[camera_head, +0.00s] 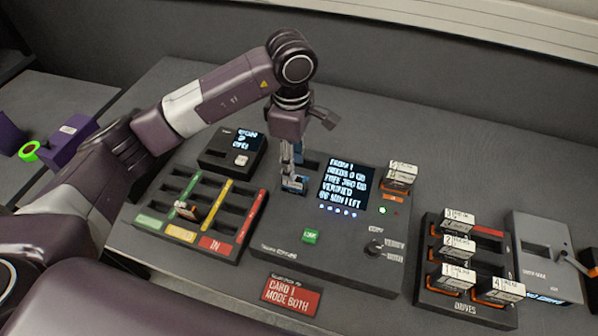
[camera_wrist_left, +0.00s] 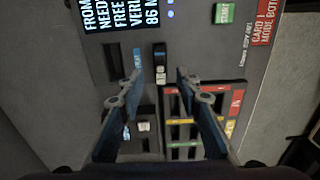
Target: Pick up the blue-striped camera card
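The blue-striped camera card (camera_wrist_left: 160,63) stands in a slot of the copy station (camera_head: 262,226), showing a blue end and a pale, dark-marked part in the left wrist view. My left gripper (camera_head: 293,184) points down over this slot, left of the lit screen. In the left wrist view its two fingers (camera_wrist_left: 158,78) are apart, one on each side of the card, with visible gaps. The card looks untouched between them. In the head view the fingers largely hide the card. My right gripper is in neither view.
A card tray (camera_head: 193,243) with green, yellow and red rows lies left of the station and holds one other card (camera_head: 187,210). A small display box (camera_head: 232,150) stands behind it. A drives rack (camera_head: 466,310) and a grey box (camera_head: 545,258) stand at the right.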

